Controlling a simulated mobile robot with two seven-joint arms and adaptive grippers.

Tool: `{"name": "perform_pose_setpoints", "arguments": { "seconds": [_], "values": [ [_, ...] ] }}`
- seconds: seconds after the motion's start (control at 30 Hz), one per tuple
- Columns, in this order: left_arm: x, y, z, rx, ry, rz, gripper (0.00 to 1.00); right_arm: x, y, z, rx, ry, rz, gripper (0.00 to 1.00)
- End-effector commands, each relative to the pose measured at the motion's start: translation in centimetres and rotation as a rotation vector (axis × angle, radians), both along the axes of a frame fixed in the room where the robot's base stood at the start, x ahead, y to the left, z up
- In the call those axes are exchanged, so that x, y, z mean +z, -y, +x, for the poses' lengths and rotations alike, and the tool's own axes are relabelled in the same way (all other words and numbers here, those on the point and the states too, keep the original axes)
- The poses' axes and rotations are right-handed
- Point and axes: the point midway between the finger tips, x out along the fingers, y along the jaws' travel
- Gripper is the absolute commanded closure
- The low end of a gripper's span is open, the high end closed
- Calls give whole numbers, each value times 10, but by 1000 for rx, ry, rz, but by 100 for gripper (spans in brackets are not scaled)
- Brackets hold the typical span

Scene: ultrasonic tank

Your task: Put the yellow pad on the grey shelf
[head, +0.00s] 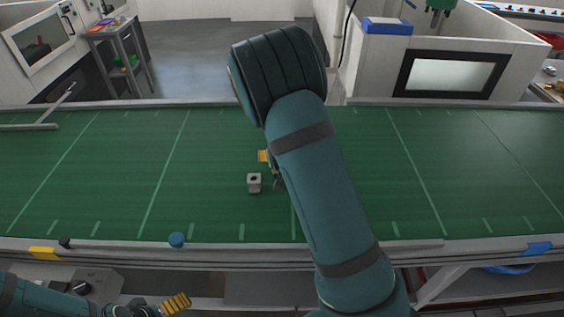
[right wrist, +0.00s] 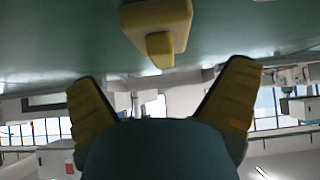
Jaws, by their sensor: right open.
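A yellow block (right wrist: 150,20) with a smaller protruding part shows at the top of the right wrist view, against the green surface. It lies beyond the fingertips of my right gripper (right wrist: 160,75), which is open with nothing between its yellow fingers. In the head view, my right gripper (head: 276,178) is mostly hidden behind its own arm, low over the green table. A small orange-yellow piece (head: 263,156) shows beside it; I cannot tell if this is the pad or a finger. My left gripper (head: 172,304) is at the bottom left, below the table edge, its jaw opening unclear.
A small grey block with a dark hole (head: 254,182) stands beside the right gripper. A blue knob (head: 177,240) and a yellow patch (head: 43,253) are on the front rail. A grey stand (head: 116,32) holds items at the back left. Much of the green table (head: 90,180) is clear.

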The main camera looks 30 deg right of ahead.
Motion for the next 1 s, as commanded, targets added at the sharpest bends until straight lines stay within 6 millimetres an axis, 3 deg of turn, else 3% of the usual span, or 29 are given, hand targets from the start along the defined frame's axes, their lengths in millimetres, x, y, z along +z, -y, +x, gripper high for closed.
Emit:
{"name": "perform_pose_setpoints", "arguments": {
  "seconds": [0.5, 0.77, 0.8, 1.0],
  "values": [
    [-2, 0, 0, 0, 0, 1, 0, -42, 16, 29, -1, 0, -1, 0],
    [-2, 0, 0, 0, 0, 0, 0, -44, 16, 32, 0, 1, 1, 0],
    [-2, 0, 0, 0, 0, 0, 0, -44, 16, 32, -1, 0, 1, 4],
    [-2, 0, 0, 0, 0, 0, 0, -44, 16, 32, -1, 0, 1, 68]
  ]
}}
